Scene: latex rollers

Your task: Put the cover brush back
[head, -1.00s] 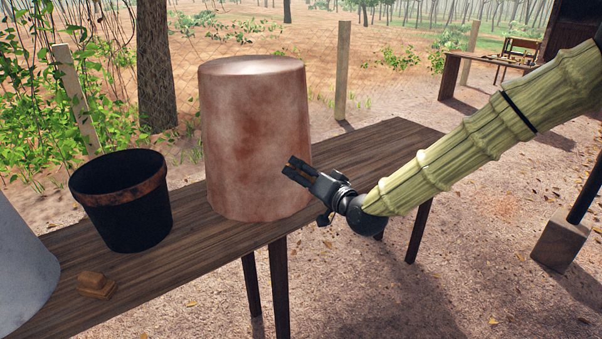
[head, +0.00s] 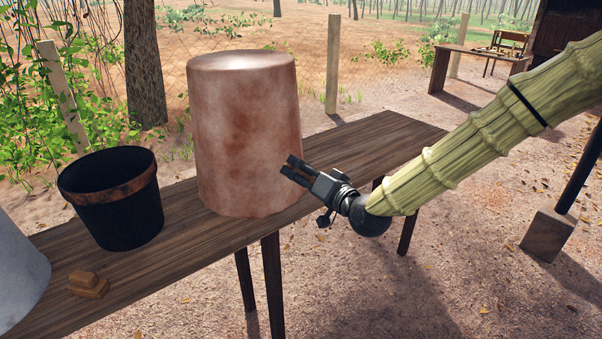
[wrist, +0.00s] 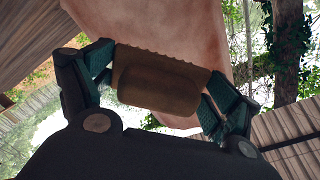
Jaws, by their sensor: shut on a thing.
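My gripper (head: 296,170) is in front of the right side of the upturned copper-coloured bucket (head: 245,135) in the head view. In the wrist view, its two fingers (wrist: 160,85) are closed on the sides of a brown block-shaped brush (wrist: 160,88) with a scalloped edge and a raised grip. In the head view only a small brown bit of it shows between the fingers. I cannot tell whether the brush touches the bucket behind it. A similar small wooden brush (head: 87,284) lies on the wooden table (head: 345,160), at the left.
A black pot (head: 115,210) with a rusty rim stands on the table left of the copper bucket. A pale grey container (head: 18,270) is cut off at the left edge. The table's right end is bare.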

